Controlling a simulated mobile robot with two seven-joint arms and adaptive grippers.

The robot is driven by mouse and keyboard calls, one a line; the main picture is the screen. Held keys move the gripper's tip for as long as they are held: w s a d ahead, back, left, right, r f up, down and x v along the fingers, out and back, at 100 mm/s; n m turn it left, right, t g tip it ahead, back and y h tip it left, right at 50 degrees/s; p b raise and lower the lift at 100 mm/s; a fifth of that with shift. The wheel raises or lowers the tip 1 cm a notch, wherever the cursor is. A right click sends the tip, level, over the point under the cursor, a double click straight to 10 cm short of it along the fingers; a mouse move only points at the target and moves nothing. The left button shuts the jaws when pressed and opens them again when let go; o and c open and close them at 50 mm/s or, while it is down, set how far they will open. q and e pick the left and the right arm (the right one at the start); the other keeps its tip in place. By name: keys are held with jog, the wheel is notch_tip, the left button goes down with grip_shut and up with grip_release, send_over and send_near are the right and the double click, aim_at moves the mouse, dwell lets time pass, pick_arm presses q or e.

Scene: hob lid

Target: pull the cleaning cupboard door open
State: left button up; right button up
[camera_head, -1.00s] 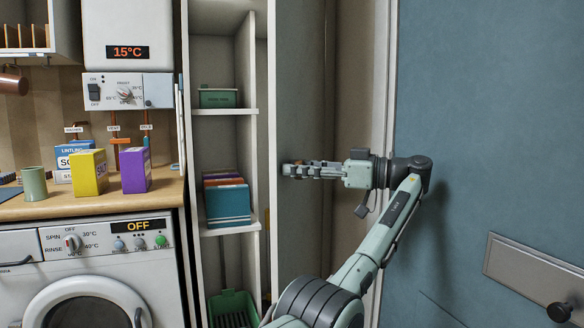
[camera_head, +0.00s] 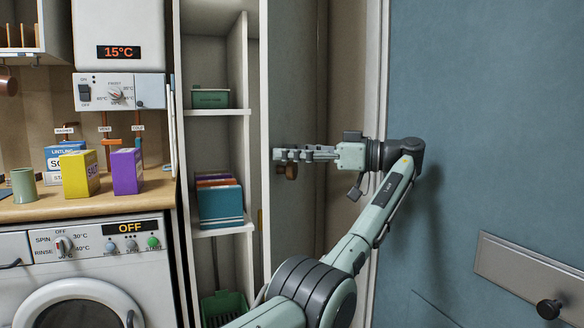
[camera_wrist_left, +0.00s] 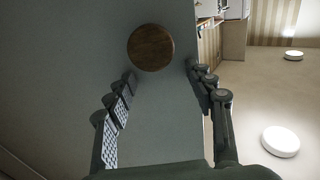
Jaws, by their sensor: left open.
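The tall cleaning cupboard stands open in the head view, its shelves showing. Its grey door (camera_head: 293,90) stands swung out along the cupboard's right side. A round brown wooden knob (camera_head: 291,172) is on the door's face, just below my left gripper (camera_head: 276,154). In the left wrist view, the knob (camera_wrist_left: 151,47) lies beyond the fingertips of my left gripper (camera_wrist_left: 163,78). The fingers are spread wide, with nothing between them. The door (camera_wrist_left: 80,60) fills the left and middle of that view. My right gripper is in neither current view.
A blue door (camera_head: 480,120) with a dark-knobbed plate stands close on the right. A washing machine (camera_head: 90,265) and counter (camera_head: 100,205) are left.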

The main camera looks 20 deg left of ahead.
aim_at(277, 121)
pick_arm(q)
notch_tip(277, 121, up, 6)
jog(key=shift+r, duration=0.25)
